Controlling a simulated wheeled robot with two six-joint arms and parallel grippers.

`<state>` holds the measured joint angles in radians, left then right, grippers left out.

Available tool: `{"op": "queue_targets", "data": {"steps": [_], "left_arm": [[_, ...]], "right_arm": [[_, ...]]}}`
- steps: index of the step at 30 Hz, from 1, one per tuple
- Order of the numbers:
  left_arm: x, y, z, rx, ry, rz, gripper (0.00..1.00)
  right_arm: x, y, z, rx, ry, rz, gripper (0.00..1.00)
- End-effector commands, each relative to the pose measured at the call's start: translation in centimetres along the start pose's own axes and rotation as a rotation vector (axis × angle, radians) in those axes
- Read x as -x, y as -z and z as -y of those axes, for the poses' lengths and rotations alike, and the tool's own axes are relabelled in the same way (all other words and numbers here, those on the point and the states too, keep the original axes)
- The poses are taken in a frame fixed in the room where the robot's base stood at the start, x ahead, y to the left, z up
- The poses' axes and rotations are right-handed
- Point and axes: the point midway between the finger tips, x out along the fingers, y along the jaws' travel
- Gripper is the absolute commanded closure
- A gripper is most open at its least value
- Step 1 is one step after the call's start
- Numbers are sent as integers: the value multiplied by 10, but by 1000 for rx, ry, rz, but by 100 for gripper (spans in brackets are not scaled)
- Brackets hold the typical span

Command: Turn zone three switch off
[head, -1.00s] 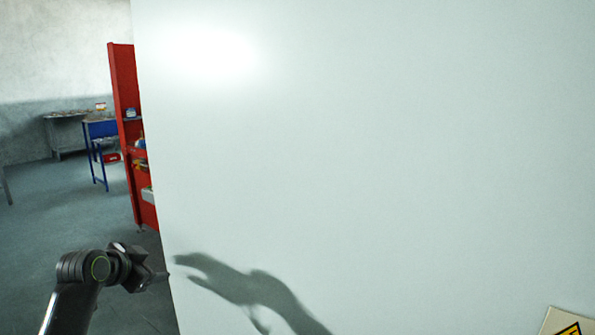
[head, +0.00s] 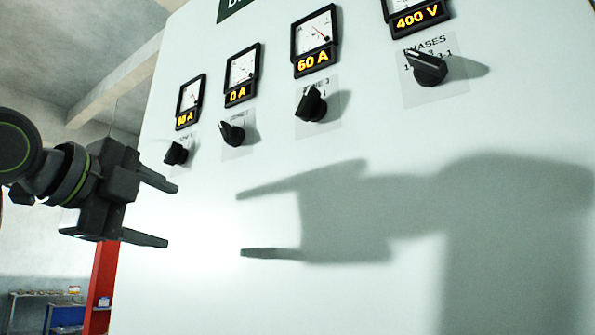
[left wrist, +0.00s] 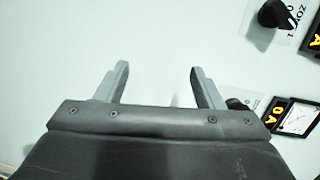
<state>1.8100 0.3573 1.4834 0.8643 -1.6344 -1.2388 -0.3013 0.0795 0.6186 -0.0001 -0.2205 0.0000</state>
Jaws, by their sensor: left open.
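The zone three switch (head: 311,105) is a black rotary knob on the white panel, third from the left in the head view. Its pointer is up, near the vertical, and the display above it reads 60 A. My left gripper (head: 168,215) is open and empty, left of and below this knob, apart from it. In the left wrist view, its two fingers (left wrist: 158,68) are spread with only white panel between them. A black knob (left wrist: 273,13) shows at that view's top right; its label is only partly readable. My right gripper is not in view.
Other knobs are the zone one knob (head: 176,153), the zone two knob (head: 232,133) with its pointer tilted left, and the phases knob (head: 428,68). Meters (head: 242,70) sit above them. The lower white panel (head: 270,300) is bare. A red rack (head: 101,285) stands beyond its left edge.

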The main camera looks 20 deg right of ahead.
Motion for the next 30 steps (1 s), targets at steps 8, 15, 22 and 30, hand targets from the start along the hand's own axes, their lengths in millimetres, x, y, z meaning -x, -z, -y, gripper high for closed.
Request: {"op": "queue_targets", "data": {"steps": [8,15,22,30], "left_arm": [[110,126,82,-396,109,-96,38],[161,178,99,-570,150,-124,38],[148,186,103,-586,151,-130,38],[91,195,110,-582,148,-132,38]], "right_arm": [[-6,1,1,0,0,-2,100],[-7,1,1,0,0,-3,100],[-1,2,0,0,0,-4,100],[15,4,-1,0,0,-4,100]]}}
